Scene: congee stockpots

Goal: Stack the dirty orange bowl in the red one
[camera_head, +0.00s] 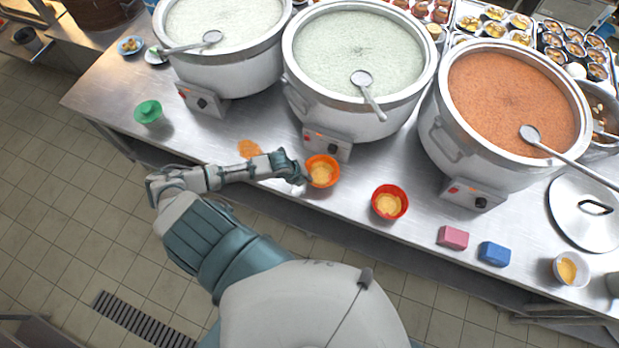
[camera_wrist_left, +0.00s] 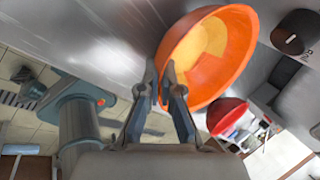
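The orange bowl (camera_head: 322,171), with yellowish residue inside, is near the counter's front edge, below the middle pot. My left gripper (camera_head: 302,178) is at its left side. In the left wrist view the two fingertips (camera_wrist_left: 161,66) are a small gap apart at the rim of the orange bowl (camera_wrist_left: 232,60). I cannot tell whether they pinch its wall. The red bowl (camera_head: 389,202), also with yellowish residue, stands upright on the counter to the right, apart from the orange one. It also shows in the left wrist view (camera_wrist_left: 226,116). My right gripper is not in view.
Large stockpots (camera_head: 360,60) line the counter (camera_head: 240,130) behind the bowls. A pink block (camera_head: 453,237), a blue block (camera_head: 494,253) and a white bowl (camera_head: 570,270) are at right. A green item (camera_head: 148,112) stands at left.

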